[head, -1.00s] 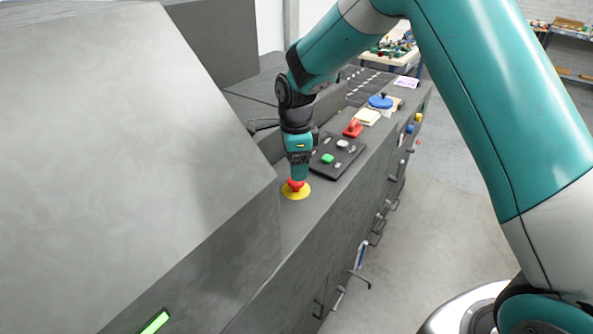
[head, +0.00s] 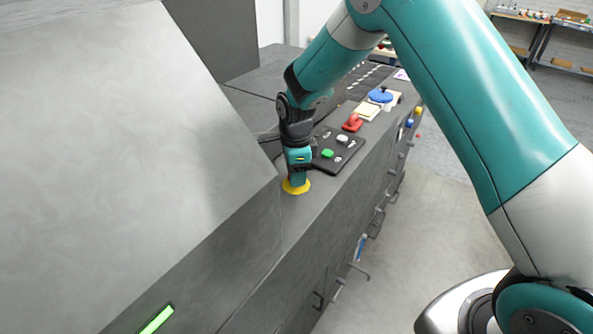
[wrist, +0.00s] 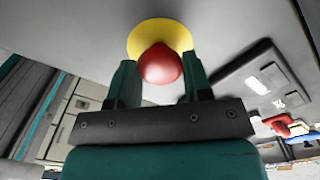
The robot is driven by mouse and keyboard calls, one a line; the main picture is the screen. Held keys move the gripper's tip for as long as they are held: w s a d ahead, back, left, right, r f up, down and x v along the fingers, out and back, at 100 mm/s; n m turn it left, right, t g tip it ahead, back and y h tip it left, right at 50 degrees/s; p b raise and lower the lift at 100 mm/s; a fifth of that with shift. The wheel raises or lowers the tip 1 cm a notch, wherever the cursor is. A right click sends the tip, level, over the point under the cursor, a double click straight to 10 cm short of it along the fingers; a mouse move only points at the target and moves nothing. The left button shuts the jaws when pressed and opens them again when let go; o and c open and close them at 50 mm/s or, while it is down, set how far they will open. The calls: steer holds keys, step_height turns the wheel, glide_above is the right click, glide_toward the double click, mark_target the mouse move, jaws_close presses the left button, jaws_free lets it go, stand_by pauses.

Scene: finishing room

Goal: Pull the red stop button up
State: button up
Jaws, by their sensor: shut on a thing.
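The red stop button (wrist: 161,65) sits on a round yellow plate (head: 297,187) on the grey machine top. In the wrist view the yellow plate (wrist: 160,35) shows behind the red head. My gripper (head: 296,180) points down at the button, with one finger on each side of the red head. In the wrist view my gripper (wrist: 158,82) is shut on the button. In the head view the fingers hide the red head. I cannot tell from these frames whether the button is raised or pressed in.
A black panel (head: 345,159) with a green button (head: 327,153) and a white button (head: 342,139) lies just behind my gripper. Farther back are a red object (head: 352,122) and a blue round object (head: 381,96). A large sloping grey housing (head: 120,140) stands close on the left.

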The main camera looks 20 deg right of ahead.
steer(key=shift+w+r, duration=0.1)
steer(key=shift+r, duration=0.65)
steer(key=o, duration=1.3)
step_height(320, 180, up, 17)
steer(key=b, duration=0.4)
steer(key=shift+r, duration=0.2)
steer(key=s+a+f+n+y, duration=0.1)
steer(key=s+n, duration=0.8)
steer(key=s, duration=0.1)
steer(key=s+a+f+n+y+b, duration=0.1)
steer(key=s+a+n, duration=0.1)
steer(key=s+n, duration=0.7)
steer(key=s+a+f+n+y+b, duration=0.1)
steer(key=s+n+y, duration=0.1)
steer(key=s+n, duration=0.6)
steer(key=shift+s+a+f+n, duration=0.15)
steer(key=shift+s+n, duration=0.05)
steer(key=shift+s, duration=0.85)
steer(key=shift+s+a+f+n, duration=0.1)
steer(key=shift+s+n, duration=0.1)
steer(key=shift+s, duration=0.8)
